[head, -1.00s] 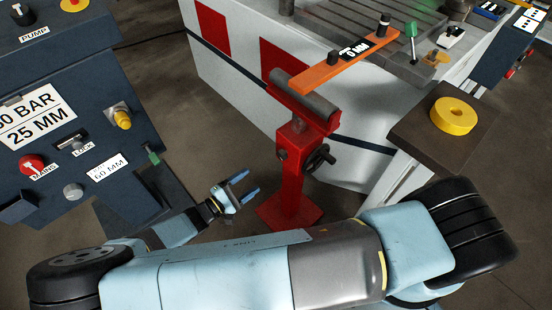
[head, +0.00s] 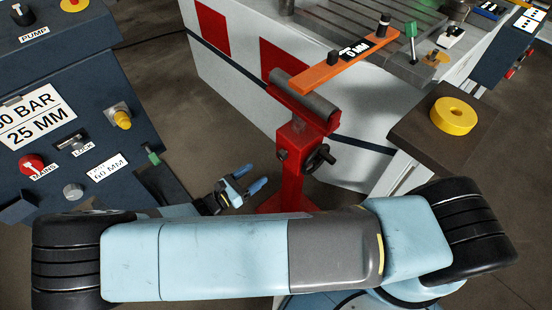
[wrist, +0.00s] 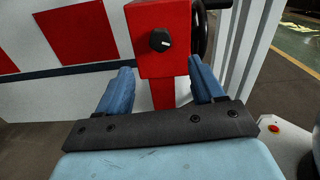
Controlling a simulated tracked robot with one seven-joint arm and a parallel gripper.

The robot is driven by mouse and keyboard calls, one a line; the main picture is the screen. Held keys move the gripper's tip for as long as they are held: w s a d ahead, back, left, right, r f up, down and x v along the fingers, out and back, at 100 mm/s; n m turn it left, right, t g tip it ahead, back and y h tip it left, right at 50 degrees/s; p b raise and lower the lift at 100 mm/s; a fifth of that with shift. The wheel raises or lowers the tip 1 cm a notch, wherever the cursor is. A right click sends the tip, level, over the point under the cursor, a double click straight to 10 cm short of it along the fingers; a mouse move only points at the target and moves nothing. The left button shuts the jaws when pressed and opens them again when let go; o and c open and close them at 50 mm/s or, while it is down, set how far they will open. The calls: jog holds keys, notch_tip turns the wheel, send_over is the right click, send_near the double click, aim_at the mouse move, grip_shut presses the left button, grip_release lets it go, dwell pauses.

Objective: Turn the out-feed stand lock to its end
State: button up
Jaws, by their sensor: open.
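The red out-feed stand (head: 296,165) stands in the middle of the head view, with a grey roller on top. A black lock knob (head: 282,154) with a white mark sits on its left face. In the wrist view the knob (wrist: 160,40) is on the red block, ahead of my gripper, its mark pointing right. My gripper (head: 256,177) is open and empty, to the left of the stand and below the knob in the head view. In the wrist view its two blue fingers (wrist: 160,75) lie left and right of the red post, apart from the knob.
A black handwheel (head: 318,158) is on the stand's right side. An orange bar (head: 335,72) lies above the roller. The dark control cabinet (head: 130,120) is at left, its green-tipped lever close to my arm. A yellow ring (head: 453,115) rests on a brown table.

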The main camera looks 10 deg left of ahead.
aim_at(280, 157)
jog(key=x, duration=1)
jog(key=shift+w+d, duration=0.1)
jog(key=shift+d, duration=0.05)
jog(key=shift+c, duration=0.3)
jog(key=c, duration=1)
jog(key=m, duration=0.5)
jog(key=shift+f+m, duration=0.1)
jog(key=shift+m, duration=2.2)
